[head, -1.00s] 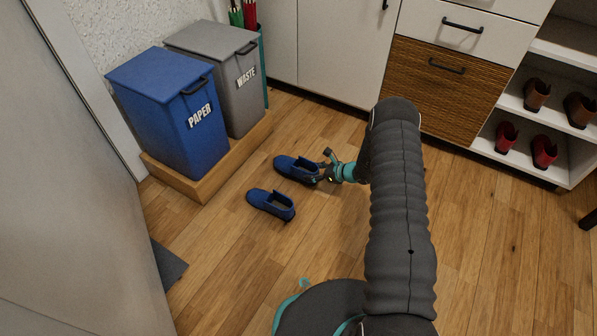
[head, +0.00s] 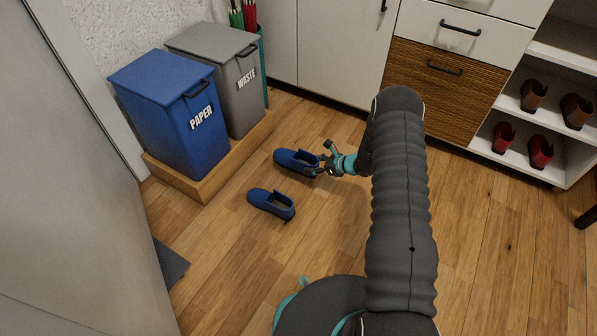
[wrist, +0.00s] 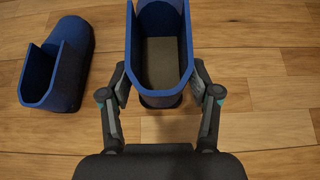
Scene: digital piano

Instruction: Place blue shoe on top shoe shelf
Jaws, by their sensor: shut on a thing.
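Two blue shoes are at the floor in front of the bins. My gripper (head: 326,165) is at the heel of the farther blue shoe (head: 292,160). In the wrist view my gripper (wrist: 160,92) has its fingers on both sides of the heel of this blue shoe (wrist: 160,98), shut on it. I cannot tell whether the shoe is clear of the floor. The other blue shoe (head: 270,203) lies nearer and apart; it also shows at the left in the wrist view (wrist: 70,55). The shoe shelf (head: 562,165) stands at the right; its top is cut off by the frame.
Brown shoes (head: 534,95) stand on a middle level of the shelf and red shoes (head: 541,151) below. A blue paper bin (head: 165,120) and a grey waste bin (head: 215,75) are at the left. White and wooden cabinets (head: 440,90) line the back.

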